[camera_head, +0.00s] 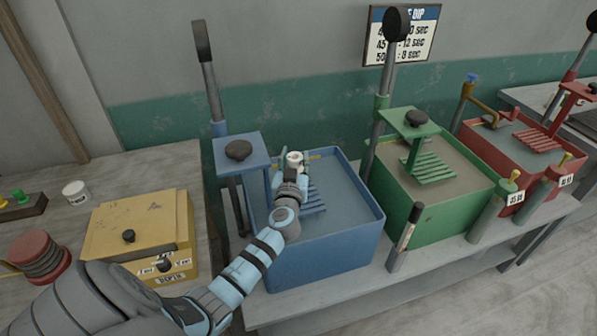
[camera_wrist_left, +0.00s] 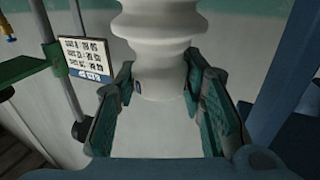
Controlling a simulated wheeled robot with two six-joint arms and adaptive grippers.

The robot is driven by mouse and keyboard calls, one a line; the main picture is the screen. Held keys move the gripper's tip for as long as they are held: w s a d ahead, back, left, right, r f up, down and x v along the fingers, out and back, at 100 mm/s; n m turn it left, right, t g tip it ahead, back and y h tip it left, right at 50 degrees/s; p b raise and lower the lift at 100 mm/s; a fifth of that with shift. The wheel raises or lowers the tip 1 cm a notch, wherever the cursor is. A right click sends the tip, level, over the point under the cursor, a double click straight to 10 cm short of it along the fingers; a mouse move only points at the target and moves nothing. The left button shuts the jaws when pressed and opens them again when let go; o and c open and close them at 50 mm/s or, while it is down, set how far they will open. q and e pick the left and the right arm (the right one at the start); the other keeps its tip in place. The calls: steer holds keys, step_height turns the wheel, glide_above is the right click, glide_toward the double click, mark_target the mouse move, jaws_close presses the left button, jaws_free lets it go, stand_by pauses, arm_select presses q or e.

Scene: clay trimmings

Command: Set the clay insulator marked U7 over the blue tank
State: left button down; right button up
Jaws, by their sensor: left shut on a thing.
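My left gripper (camera_head: 291,172) is shut on a white ribbed clay insulator (camera_head: 295,158). In the left wrist view the insulator (camera_wrist_left: 158,50) sits between the two teal fingers (camera_wrist_left: 160,100). A small dark blue mark shows on it near the left finger, too small to read as U7. The blue tank (camera_head: 325,243) stands on the bench, and my left arm reaches across its left part. The insulator appears above the tank, towards its back left; its exact height is hidden. A blue slatted rack (camera_head: 313,197) shows partly behind my wrist. My right gripper is not in view.
A blue lever post with a plate (camera_head: 240,152) stands at the tank's left. A green tank (camera_head: 420,215) and a red tank (camera_head: 535,150) stand to the right. A sign (camera_head: 402,38) hangs behind.

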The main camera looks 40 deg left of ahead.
arm_select(q)
step_height(320, 180, down, 3)
steer(key=shift+f+b, duration=0.15)
steer(key=shift+b, duration=0.5)
steer(key=shift+r, duration=0.2)
steer(key=c, duration=1)
jaws_free()
steer(key=shift+c, duration=0.2)
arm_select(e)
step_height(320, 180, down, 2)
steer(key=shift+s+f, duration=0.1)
arm_select(q)
steer(key=shift+s+d, duration=0.1)
steer(key=v, duration=1.1)
steer(key=shift+s+d, duration=0.2)
steer(key=shift+s, duration=0.15)
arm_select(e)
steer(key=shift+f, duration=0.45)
